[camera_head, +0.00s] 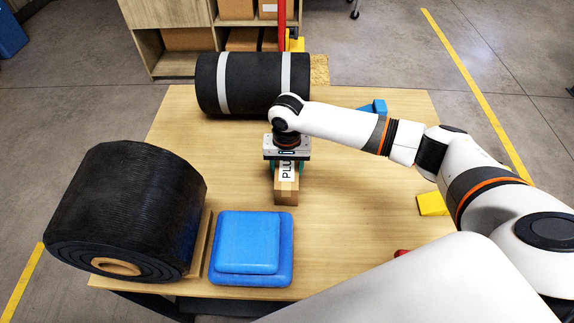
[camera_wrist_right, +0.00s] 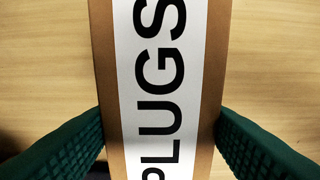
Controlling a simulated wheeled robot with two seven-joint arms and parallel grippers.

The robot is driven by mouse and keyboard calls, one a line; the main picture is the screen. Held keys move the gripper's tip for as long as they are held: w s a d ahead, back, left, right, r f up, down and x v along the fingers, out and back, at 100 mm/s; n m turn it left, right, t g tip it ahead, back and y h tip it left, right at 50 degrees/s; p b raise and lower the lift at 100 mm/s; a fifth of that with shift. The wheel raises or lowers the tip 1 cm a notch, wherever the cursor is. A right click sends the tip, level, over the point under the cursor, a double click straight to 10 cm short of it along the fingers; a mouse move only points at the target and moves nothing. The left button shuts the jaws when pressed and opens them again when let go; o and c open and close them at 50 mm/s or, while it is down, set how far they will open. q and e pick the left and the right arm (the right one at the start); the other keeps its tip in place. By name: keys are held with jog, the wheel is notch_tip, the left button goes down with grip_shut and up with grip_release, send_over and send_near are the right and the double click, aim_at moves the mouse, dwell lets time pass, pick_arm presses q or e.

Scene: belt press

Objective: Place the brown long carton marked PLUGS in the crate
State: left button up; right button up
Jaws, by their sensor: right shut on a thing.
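The brown long carton marked PLUGS (camera_head: 287,192) is in the middle of the wooden table area, its white label facing up. My right gripper (camera_head: 286,168) comes down over it from above and is shut on it. In the right wrist view the carton (camera_wrist_right: 214,40) runs between the two green fingers, which press its sides. I cannot tell whether the carton touches the table. I cannot make out a crate in either view. My left gripper is not in view.
Stacked blue blocks (camera_head: 248,243) are at the front. A yellow piece (camera_head: 432,204) is at the right, and a blue piece (camera_head: 379,106) is behind my arm.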

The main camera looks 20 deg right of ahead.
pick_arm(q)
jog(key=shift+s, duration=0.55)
pick_arm(e)
jog(key=o, duration=1.3)
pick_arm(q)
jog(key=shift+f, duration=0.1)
pick_arm(e)
jog(key=shift+o, duration=0.3)
notch_tip(320, 180, up, 12)
jog(key=shift+f, duration=0.25)
jog(key=shift+o, duration=0.2)
jog(key=shift+b, duration=0.5)
jog(key=shift+w+d+f+b, duration=0.25)
jog(key=shift+w+f+b, duration=0.35)
jog(key=shift+b, duration=0.35)
pick_arm(q)
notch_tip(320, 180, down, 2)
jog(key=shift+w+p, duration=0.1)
jog(key=shift+p, duration=0.3)
pick_arm(e)
notch_tip(320, 180, down, 11)
jog(key=shift+s, duration=0.1)
